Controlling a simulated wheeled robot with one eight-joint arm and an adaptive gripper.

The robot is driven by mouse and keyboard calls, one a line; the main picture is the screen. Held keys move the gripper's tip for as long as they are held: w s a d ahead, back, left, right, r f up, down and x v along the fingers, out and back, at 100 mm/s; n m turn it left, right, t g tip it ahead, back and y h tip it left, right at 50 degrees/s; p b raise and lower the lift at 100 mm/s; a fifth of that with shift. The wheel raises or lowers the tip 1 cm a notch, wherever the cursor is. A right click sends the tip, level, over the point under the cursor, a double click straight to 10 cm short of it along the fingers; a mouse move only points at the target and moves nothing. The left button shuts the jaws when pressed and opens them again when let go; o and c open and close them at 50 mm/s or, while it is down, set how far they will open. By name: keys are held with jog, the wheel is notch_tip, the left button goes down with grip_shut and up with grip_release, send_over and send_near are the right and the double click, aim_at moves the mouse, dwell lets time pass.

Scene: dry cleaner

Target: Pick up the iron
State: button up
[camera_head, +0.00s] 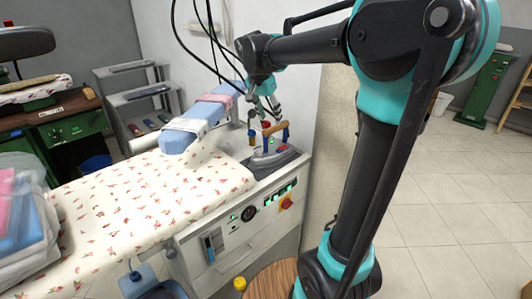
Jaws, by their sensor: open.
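The iron (269,143) sits on a dark rest at the right end of the ironing table. It has a brown wooden handle on blue posts, with a red part near its top. My gripper (266,112) is above the iron's handle, pointing down, with its fingers apart. The fingertips look close to the handle; whether they touch it I cannot tell. Nothing is seen held between them. The iron's underside is hidden.
The ironing table (125,194) has a flowered cover, with a blue padded sleeve arm (185,132) behind. Bagged folded clothes (20,222) lie at the left. A control panel (250,212) is below the iron. Black cables hang near my gripper. Tiled floor is free at the right.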

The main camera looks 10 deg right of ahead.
aim_at(271, 128)
jog(key=w+a+r+m, duration=0.2)
jog(key=w+a+r, duration=0.1)
jog(key=w+r, duration=0.15)
jog(key=shift+h, duration=0.4)
jog(key=x, duration=1)
jog(key=s+x, duration=0.1)
jog(key=x, duration=0.5)
jog(key=shift+d+f, duration=0.15)
jog(key=shift+c, duration=0.4)
grip_shut()
